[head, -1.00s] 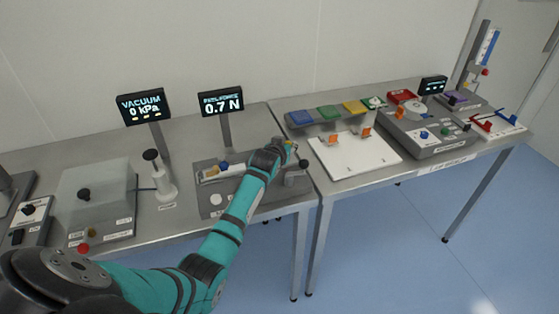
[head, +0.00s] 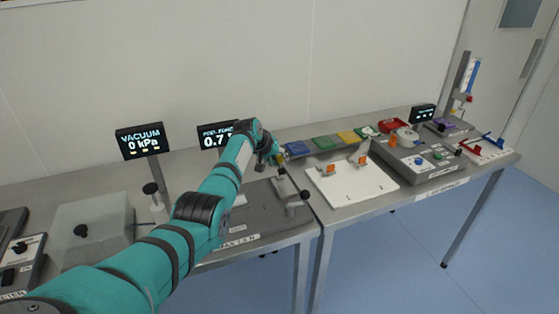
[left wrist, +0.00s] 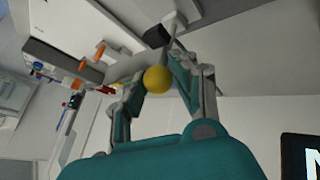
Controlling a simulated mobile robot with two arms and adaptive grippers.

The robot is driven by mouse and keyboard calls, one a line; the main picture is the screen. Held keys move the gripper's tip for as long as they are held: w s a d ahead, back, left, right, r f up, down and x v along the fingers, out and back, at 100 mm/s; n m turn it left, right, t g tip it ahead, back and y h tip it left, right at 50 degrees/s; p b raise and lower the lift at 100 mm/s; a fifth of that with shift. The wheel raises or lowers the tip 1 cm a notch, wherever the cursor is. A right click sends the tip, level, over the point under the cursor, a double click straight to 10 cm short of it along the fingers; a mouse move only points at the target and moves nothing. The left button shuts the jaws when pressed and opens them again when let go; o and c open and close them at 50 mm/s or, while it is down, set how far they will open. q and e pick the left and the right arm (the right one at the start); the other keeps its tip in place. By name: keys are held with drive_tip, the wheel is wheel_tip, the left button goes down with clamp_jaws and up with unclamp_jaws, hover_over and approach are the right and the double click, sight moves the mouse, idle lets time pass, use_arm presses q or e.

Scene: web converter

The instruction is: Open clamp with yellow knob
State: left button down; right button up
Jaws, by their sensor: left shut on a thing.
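The yellow knob (left wrist: 157,79) sits between the two fingers of my left gripper (left wrist: 159,72) in the left wrist view. The gripper is shut on it. In the head view my left gripper (head: 277,158) is above the right end of the grey peel-force fixture (head: 262,222). The knob shows there only as a small yellow patch. A grey bar (head: 286,182) slants down from near the gripper toward a black knob (head: 304,195) on the fixture. My right gripper is out of view.
The peel-force display (head: 213,135) is partly behind my arm. A vacuum display (head: 142,141) and a clear-covered box (head: 92,232) stand left. A white board (head: 350,187) with orange clips lies right, with coloured pads behind it. The table's front edge is close.

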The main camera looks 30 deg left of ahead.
use_arm(q)
drive_tip(key=shift+w+a, duration=0.2)
drive_tip(key=shift+a, duration=0.3)
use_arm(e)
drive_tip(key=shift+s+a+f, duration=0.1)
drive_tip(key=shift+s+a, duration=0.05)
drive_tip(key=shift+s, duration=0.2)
use_arm(q)
drive_tip(key=shift+a+f, duration=0.1)
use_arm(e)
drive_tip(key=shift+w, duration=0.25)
use_arm(q)
drive_tip(key=c, duration=1.4)
unclamp_jaws()
drive_tip(key=shift+f, duration=0.15)
drive_tip(key=o, duration=0.4)
drive_tip(key=shift+w+a+f, duration=0.2)
drive_tip(key=shift+o, duration=0.2)
drive_tip(key=shift+s+d+r, duration=0.15)
drive_tip(key=shift+d+r, duration=0.1)
drive_tip(key=shift+r, duration=0.05)
drive_tip(key=v, duration=1.1)
drive_tip(key=shift+s+a+r, duration=0.15)
drive_tip(key=shift+r, duration=0.1)
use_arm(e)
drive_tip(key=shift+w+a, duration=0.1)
use_arm(q)
drive_tip(key=shift+f, duration=0.15)
